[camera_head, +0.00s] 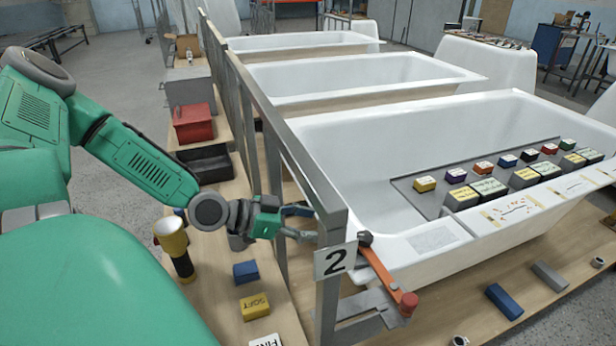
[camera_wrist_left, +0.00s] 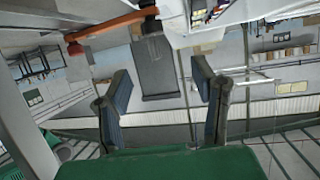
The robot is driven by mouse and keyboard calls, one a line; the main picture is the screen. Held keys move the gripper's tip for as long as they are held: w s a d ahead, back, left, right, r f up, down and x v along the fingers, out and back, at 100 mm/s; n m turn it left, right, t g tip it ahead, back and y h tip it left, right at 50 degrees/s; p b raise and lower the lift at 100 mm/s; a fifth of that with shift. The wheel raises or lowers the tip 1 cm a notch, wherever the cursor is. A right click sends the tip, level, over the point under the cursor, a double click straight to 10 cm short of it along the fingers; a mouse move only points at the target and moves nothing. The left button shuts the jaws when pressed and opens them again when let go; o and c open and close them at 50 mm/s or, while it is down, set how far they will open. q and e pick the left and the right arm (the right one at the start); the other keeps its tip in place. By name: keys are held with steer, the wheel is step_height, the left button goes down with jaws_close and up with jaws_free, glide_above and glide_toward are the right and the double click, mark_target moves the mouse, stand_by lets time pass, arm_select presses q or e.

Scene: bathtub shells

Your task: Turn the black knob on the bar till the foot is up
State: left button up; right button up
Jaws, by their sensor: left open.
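An orange bar (camera_head: 388,273) slants at the near corner of the closest white bathtub (camera_head: 330,150), beside the "2" plate (camera_head: 335,262). A black knob (camera_head: 365,239) is at its upper end and a red knob (camera_head: 408,300) at its lower end. Grey metal pieces (camera_head: 362,305) sit low by the post; I cannot tell which is the foot. My left gripper (camera_head: 301,221) is open and empty, left of the black knob and apart from it, by the grey frame. In the left wrist view its fingers (camera_wrist_left: 162,76) are spread, with the orange bar (camera_wrist_left: 105,25) and black knob (camera_wrist_left: 150,12) above them.
The grey frame rail (camera_head: 290,150) runs along the tub ends, close to my left gripper. A flashlight (camera_head: 175,248), a blue block (camera_head: 246,271) and a yellow block (camera_head: 254,306) stand on the wooden board. A tray of coloured blocks (camera_head: 420,200) lies across the tub.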

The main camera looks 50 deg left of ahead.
arm_select(q)
steer(key=shift+w+a+r+n+t+y+b, duration=0.2)
steer(key=shift+w+a+n+t+y+b, duration=0.15)
steer(key=shift+w+a+t+y, duration=0.35)
steer(key=shift+a, duration=0.1)
steer(key=shift+s, duration=0.1)
